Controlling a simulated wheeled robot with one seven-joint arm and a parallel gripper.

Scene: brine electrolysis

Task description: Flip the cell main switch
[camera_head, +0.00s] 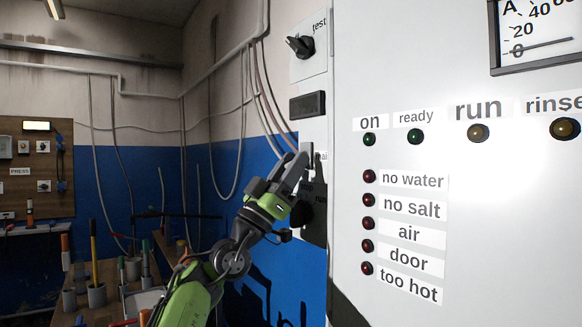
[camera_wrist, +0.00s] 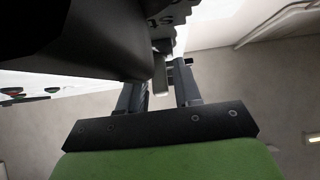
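The switch panel is a narrow grey strip on the wall, left of the white cabinet. A small light grey switch (camera_head: 309,153) sits on it, with a label beside it that is mostly cut off or too small to read. My gripper (camera_head: 297,168) is at this switch and partly covers it. In the wrist view a short pale grey lever (camera_wrist: 161,76) lies between the two fingers of my gripper (camera_wrist: 165,85). The fingers stand apart, with a gap visible beside the lever on the right. Contact on the left side is hard to tell.
A black knob (camera_head: 300,212) sits just below my gripper, and a "test" knob (camera_head: 300,46) sits higher up. The white cabinet (camera_head: 480,200) with indicator lamps fills the right. A bench (camera_head: 110,308) with tools in holders stands lower left. Pipes run along the wall.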

